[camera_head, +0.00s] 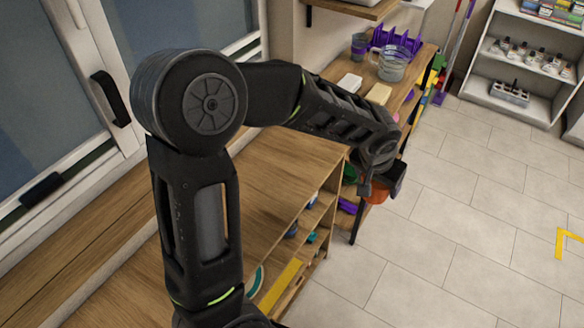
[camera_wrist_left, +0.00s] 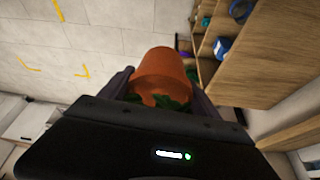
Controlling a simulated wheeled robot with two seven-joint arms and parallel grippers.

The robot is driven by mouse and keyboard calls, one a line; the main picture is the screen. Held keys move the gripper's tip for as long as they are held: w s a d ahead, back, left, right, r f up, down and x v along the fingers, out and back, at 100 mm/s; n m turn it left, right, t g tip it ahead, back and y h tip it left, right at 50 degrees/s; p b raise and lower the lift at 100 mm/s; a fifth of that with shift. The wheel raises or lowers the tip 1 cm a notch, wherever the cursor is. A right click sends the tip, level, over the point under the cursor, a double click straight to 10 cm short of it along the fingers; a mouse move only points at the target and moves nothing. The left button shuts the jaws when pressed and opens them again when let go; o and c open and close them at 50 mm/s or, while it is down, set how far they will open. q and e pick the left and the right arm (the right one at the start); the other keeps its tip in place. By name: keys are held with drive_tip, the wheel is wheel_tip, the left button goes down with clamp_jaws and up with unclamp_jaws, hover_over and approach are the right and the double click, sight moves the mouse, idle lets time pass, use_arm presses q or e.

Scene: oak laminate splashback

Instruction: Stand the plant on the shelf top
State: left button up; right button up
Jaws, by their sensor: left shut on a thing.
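The plant is an orange pot with green leaves, and it shows in the left wrist view (camera_wrist_left: 163,72) between the two fingers of my left gripper (camera_wrist_left: 165,85). The gripper is shut on it. In the head view the orange pot (camera_head: 376,190) shows partly below my left gripper (camera_head: 380,182), beyond the shelf's front edge and over the floor. The gripper and wrist hide some of the plant. The wooden shelf (camera_head: 275,160) stands at the left, with a bare top partly behind my arm. My right gripper is not in view.
Small items sit in the shelf's compartments, including a yellow one (camera_head: 280,285). Behind, a wooden counter holds a glass jug (camera_head: 391,64) and a purple rack (camera_head: 396,42). A white shelf unit (camera_head: 520,70) stands at the back right. The tiled floor is clear.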

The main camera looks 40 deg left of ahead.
use_arm(q)
drive_tip(key=w+a+n+g+y+b, duration=0.1)
drive_tip(key=a+n+b, duration=0.4)
drive_tip(key=a, duration=2.1)
drive_tip(key=w+n+y, duration=0.1)
drive_tip(key=n+y, duration=0.1)
drive_tip(key=n, duration=0.3)
drive_tip(key=shift+w+a+g+y, duration=0.15)
drive_tip(key=shift+a+g+y, duration=0.15)
drive_tip(key=shift+a, duration=0.05)
drive_tip(key=shift+f+p, duration=0.4)
drive_tip(key=shift+f, duration=2.75)
wheel_tip(320, 180, down, 3)
drive_tip(key=shift+r+p, duration=0.1)
drive_tip(key=shift+p, duration=0.2)
drive_tip(key=shift+f, duration=0.45)
